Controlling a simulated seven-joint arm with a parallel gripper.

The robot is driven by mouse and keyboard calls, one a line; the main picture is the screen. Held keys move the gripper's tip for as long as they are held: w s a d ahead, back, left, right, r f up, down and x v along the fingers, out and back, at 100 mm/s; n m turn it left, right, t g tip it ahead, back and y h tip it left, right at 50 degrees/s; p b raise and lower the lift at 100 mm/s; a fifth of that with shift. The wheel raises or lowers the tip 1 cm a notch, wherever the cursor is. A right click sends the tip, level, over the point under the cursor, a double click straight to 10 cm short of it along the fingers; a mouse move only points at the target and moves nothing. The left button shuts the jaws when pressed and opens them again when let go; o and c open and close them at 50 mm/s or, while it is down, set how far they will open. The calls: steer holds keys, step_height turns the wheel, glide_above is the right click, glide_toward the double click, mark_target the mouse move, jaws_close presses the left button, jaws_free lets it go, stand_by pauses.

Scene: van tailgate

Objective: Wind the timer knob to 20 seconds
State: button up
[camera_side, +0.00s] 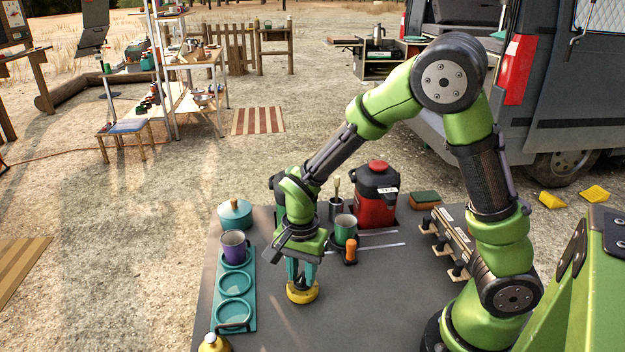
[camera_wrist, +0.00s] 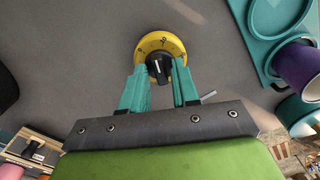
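The timer is a round yellow dial (camera_wrist: 143,44) with dark markings and a black knob (camera_wrist: 158,66) at its centre. In the side view the yellow timer (camera_side: 302,293) stands on the grey table, directly under my gripper (camera_side: 302,279). My gripper points down, with its teal fingertips at or just above the timer's top. In the wrist view the two fingers of my gripper (camera_wrist: 160,74) are apart, one on each side of the knob, with gaps showing. I cannot tell how low the tips reach beside the knob. The dial's figures are too small to read surely.
A teal tray (camera_side: 250,300) with a purple mug (camera_side: 235,246) stands left of the timer. A teal pot (camera_side: 235,213), a green mug (camera_side: 345,228), an orange-handled tool (camera_side: 351,249) and a red machine (camera_side: 376,207) stand behind. The table around the timer's front is clear.

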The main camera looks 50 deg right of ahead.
steer(key=shift+r, duration=3.4)
